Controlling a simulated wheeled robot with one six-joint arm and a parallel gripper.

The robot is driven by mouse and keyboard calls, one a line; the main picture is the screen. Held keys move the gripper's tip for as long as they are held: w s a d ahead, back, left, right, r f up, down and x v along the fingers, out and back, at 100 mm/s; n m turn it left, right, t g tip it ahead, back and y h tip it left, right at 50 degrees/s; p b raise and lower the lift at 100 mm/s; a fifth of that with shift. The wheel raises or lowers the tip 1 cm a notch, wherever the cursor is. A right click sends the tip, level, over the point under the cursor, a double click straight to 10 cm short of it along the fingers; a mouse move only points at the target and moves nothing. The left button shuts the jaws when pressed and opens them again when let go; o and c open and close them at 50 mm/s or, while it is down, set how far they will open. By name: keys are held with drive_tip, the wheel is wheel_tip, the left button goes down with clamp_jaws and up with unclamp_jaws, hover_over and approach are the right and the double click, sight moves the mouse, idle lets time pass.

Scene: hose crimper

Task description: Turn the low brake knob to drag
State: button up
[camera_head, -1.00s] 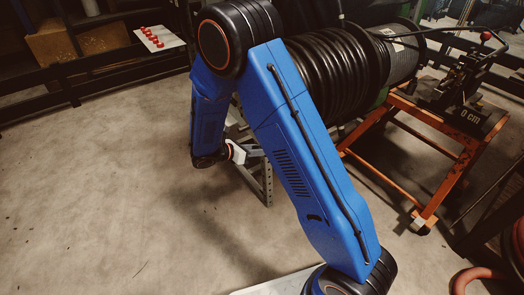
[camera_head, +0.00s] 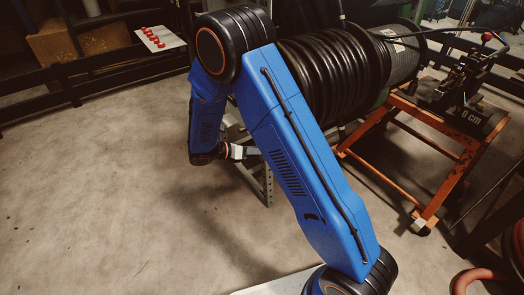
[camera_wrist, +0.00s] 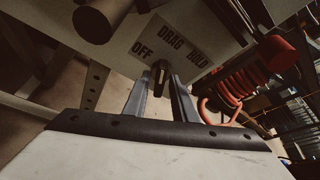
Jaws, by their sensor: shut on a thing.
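The low brake knob (camera_wrist: 160,75) is small and dark and sits below a pale label plate (camera_wrist: 166,30). The plate reads OFF on the left, DRAG in the middle and HOLD on the right. The knob's upper end points roughly up, between OFF and DRAG; its exact setting is hard to tell. My gripper (camera_wrist: 160,92) has one finger on each side of the knob and is shut on it. In the head view, my gripper (camera_head: 242,152) is small beside the grey stand, and the knob cannot be made out there.
A dark cylinder (camera_wrist: 94,22) juts out above left of the knob. A red part (camera_wrist: 277,52) and coiled orange hose (camera_wrist: 236,86) are close on the right. In the head view, a black hose reel (camera_head: 335,70) and an orange cart (camera_head: 440,150) stand right; open floor lies left.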

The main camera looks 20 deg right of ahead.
drive_tip(key=o, duration=0.7)
drive_tip(key=shift+a, duration=0.1)
drive_tip(key=v, duration=1.7)
drive_tip(key=shift+r, duration=0.2)
drive_tip(key=shift+s+a, duration=0.1)
drive_tip(key=shift+a, duration=0.05)
